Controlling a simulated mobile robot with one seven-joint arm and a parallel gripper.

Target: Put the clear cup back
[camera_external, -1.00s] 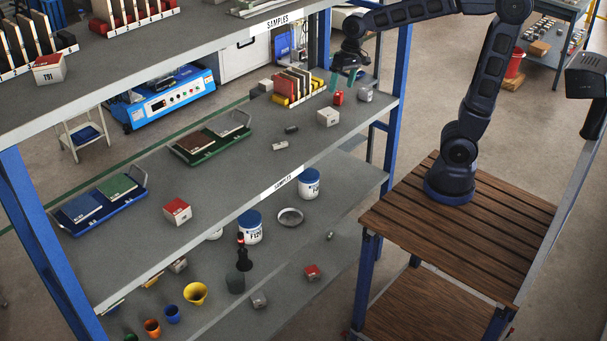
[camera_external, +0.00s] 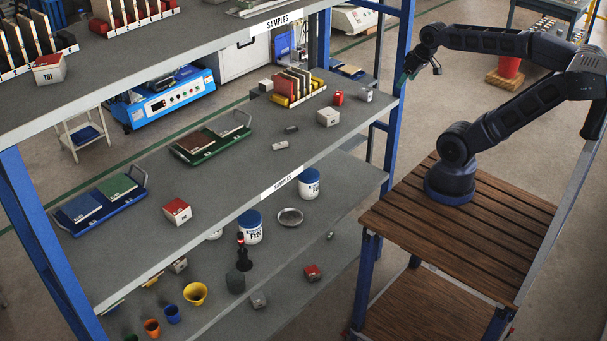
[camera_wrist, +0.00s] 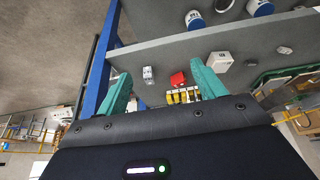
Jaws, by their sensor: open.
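My gripper (camera_external: 409,77) is held in the air just outside the right end post of the shelf rack, right of the middle shelf. In the wrist view its teal fingers (camera_wrist: 161,76) are spread wide with nothing held between them. I cannot make out a clear cup with certainty in either view. Small coloured cups stand on the lower shelf: a yellow one (camera_external: 195,293), a blue one (camera_external: 172,314) and an orange one (camera_external: 152,328).
A blue post (camera_external: 402,50) stands close to my gripper. White tubs (camera_external: 249,228) stand on the lower shelf.

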